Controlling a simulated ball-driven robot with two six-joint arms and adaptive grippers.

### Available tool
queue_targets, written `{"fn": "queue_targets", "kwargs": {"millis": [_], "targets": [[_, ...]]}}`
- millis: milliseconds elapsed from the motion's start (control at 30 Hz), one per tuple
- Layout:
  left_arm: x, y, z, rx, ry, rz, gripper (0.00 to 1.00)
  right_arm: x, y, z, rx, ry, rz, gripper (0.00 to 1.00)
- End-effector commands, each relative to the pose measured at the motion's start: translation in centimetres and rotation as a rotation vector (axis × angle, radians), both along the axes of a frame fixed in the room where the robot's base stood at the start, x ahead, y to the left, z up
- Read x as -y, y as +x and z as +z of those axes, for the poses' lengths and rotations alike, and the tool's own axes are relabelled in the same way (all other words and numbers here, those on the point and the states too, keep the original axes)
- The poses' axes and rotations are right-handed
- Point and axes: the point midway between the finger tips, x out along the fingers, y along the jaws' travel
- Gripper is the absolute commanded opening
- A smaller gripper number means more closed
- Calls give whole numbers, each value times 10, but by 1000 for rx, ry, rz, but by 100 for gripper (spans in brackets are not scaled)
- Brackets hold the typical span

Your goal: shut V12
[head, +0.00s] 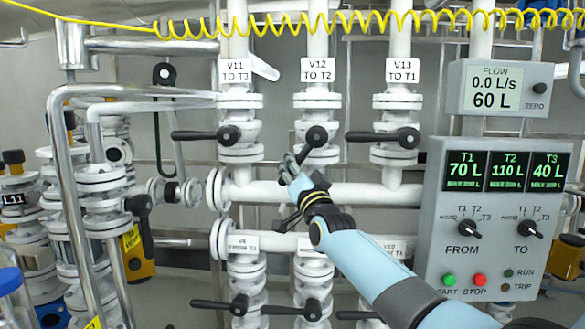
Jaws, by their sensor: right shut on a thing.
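Valve V12 is the middle one of three upper valves, under its white "V12 TO T2" label (318,69). Its black hub (316,137) sits on the white valve body, and its short visible lever slants down and left into my right gripper (294,166). My right gripper is shut on that lever, its arm coming in from the lower right. The fingers hide the lever's outer end. My left gripper is not in view.
V11's black lever (206,135) and V13's black lever (383,137) lie roughly level, close on either side. Lower levers (290,310) sit beneath my arm. A control panel (493,215) stands right. A yellow coiled hose (350,19) crosses the top.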

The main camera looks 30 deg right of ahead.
Motion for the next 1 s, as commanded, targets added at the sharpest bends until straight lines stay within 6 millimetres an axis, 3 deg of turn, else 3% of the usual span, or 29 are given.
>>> {"fn": "queue_targets", "kwargs": {"millis": [33, 1000], "targets": [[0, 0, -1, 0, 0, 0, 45, -4, -1, -7, -6, 15, 4, 0], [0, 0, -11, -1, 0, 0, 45, -11, 4, 1, 66, 135, 3, 0]]}}
